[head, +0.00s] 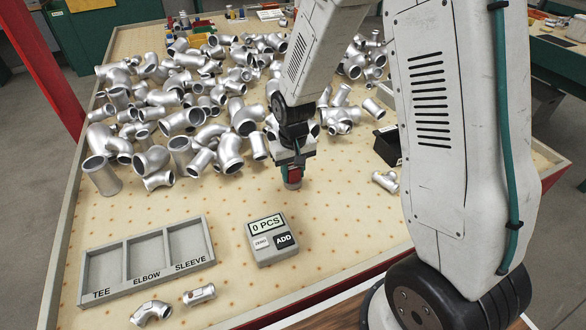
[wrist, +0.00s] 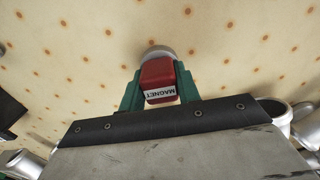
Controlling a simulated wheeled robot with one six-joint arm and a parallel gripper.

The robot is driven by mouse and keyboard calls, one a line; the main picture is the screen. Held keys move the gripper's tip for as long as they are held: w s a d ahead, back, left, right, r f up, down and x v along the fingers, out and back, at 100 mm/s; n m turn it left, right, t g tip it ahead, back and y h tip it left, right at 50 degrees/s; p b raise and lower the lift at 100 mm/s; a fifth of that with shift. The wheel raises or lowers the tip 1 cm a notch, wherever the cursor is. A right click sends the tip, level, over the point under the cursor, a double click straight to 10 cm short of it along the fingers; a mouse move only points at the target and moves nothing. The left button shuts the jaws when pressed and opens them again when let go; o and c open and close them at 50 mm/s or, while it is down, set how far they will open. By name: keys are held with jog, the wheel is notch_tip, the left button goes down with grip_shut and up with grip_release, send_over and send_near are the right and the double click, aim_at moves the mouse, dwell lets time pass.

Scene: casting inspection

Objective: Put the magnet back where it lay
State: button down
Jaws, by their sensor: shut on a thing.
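The magnet is a red block with a white label reading MAGNET and a round grey metal end. In the wrist view the magnet (wrist: 158,78) sits between the green fingers of my gripper (wrist: 159,90), which is shut on it. In the head view the magnet (head: 293,174) hangs below my gripper (head: 293,165), over the tan spotted table (head: 340,215). I cannot tell whether its grey end touches the table. No marked place for the magnet can be made out.
A large pile of silver pipe fittings (head: 180,120) covers the back. A grey tray (head: 145,262) with TEE, ELBOW and SLEEVE compartments is empty at front left. A counter (head: 272,238) reads 0 PCS. A black box (head: 388,146) and a loose fitting (head: 386,180) lie right. Two fittings lie in front.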

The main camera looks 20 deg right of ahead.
jog(key=c, duration=1)
grip_release()
jog(key=r, duration=0.8)
jog(key=shift+d+r, duration=0.3)
jog(key=shift+r, duration=0.05)
jog(key=s+d+r, duration=0.2)
jog(key=s+r, duration=1.1)
jog(key=r, duration=0.1)
jog(key=shift+t, duration=0.7)
jog(key=s+r, duration=0.1)
jog(key=s, duration=0.3)
jog(key=s+r, duration=0.1)
jog(key=s, duration=0.3)
jog(key=s+r, duration=0.1)
jog(key=s, duration=0.4)
jog(key=shift+d+r, duration=0.25)
jog(key=shift+r, duration=0.1)
